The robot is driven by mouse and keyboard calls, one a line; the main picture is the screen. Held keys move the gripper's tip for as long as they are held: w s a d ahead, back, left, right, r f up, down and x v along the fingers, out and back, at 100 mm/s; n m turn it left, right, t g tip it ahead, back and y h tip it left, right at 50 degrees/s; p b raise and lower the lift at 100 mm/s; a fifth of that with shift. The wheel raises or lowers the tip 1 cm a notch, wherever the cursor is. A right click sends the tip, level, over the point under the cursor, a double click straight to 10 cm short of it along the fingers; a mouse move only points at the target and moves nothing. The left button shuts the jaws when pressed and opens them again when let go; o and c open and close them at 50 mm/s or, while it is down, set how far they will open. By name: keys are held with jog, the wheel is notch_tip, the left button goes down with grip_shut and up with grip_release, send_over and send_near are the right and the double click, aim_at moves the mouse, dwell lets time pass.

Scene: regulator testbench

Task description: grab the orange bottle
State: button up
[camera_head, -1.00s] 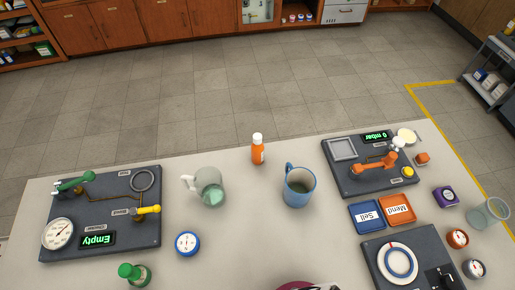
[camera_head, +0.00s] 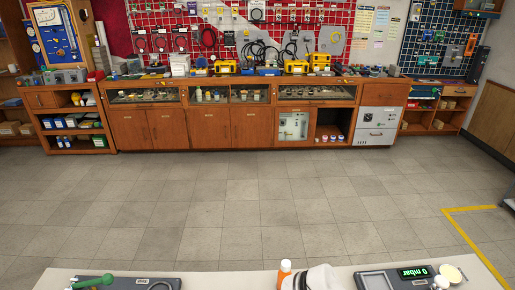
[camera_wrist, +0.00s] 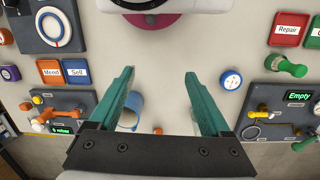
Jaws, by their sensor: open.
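The orange bottle (camera_head: 285,276) with a white cap stands at the far edge of the table, cut off by the bottom of the head view. In the wrist view a small orange spot (camera_wrist: 158,131) between the finger bases appears to be it, partly hidden by my gripper. My gripper (camera_wrist: 159,75) has two teal fingers spread wide, with nothing between the tips. The height between the gripper and the bottle is hard to tell.
A round blue-and-white gauge (camera_wrist: 231,79) lies right of the right finger. Dark panels with valves flank both sides. In the head view, open floor (camera_head: 250,200) lies beyond the table.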

jog(key=r+m+t+y, duration=0.1)
jog(key=m+y, duration=0.1)
jog(key=m, duration=0.2)
jog(key=n+h, duration=0.1)
jog(key=n, duration=2.1)
send_over(284, 274)
jog(key=f, duration=0.2)
jog(key=shift+n, duration=0.3)
jog(key=f, duration=1)
jog(key=w+f, duration=0.1)
jog(key=f, duration=0.5)
jog(key=shift+w+d, duration=0.1)
jog(key=shift+d, duration=0.1)
grip_shut()
